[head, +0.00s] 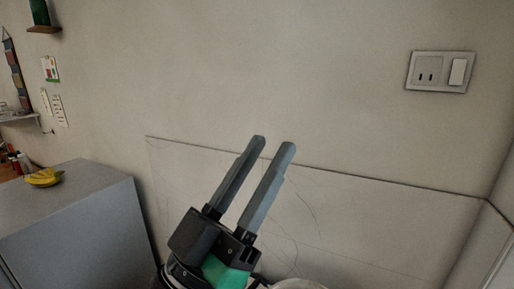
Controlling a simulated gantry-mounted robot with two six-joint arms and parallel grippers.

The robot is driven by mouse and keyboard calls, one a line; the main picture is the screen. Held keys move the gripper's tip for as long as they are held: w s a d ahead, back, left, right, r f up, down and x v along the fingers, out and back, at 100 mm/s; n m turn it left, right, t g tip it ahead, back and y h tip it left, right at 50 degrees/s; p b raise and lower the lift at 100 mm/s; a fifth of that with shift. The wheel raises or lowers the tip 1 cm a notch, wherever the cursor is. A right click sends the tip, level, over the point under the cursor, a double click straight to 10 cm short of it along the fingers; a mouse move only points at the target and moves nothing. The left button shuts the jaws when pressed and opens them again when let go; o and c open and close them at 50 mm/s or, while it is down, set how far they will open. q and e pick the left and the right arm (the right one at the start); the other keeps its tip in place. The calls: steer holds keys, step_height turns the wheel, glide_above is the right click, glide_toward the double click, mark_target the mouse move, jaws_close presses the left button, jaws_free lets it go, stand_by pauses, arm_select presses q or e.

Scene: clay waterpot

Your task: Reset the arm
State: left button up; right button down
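My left gripper (272,144) stands in the lower middle of the head view. Its two long grey fingers point up and slightly right, with a clear gap between them. It is open, and nothing shows between the fingers. A green patch shows at its base. My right gripper is not in view. No clay waterpot is to be seen in this view.
A pale marbled panel (380,225) covers the lower wall behind the gripper. A grey cabinet (85,215) stands at the left, with bananas (44,177) at its far left. A socket and switch plate (440,72) is on the upper right wall. A pale rounded edge (298,284) shows at the bottom.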

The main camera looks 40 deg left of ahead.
arm_select(q)
steer(key=s+r, duration=0.1)
steer(key=s+d+r+m+h, duration=0.1)
steer(key=r+t+h, duration=0.1)
steer(key=r, duration=0.1)
steer(key=shift+s+d+m, duration=0.3)
steer(key=shift+s, duration=0.1)
step_height(320, 180, up, 20)
steer(key=p, duration=2)
steer(key=shift+f, duration=0.2)
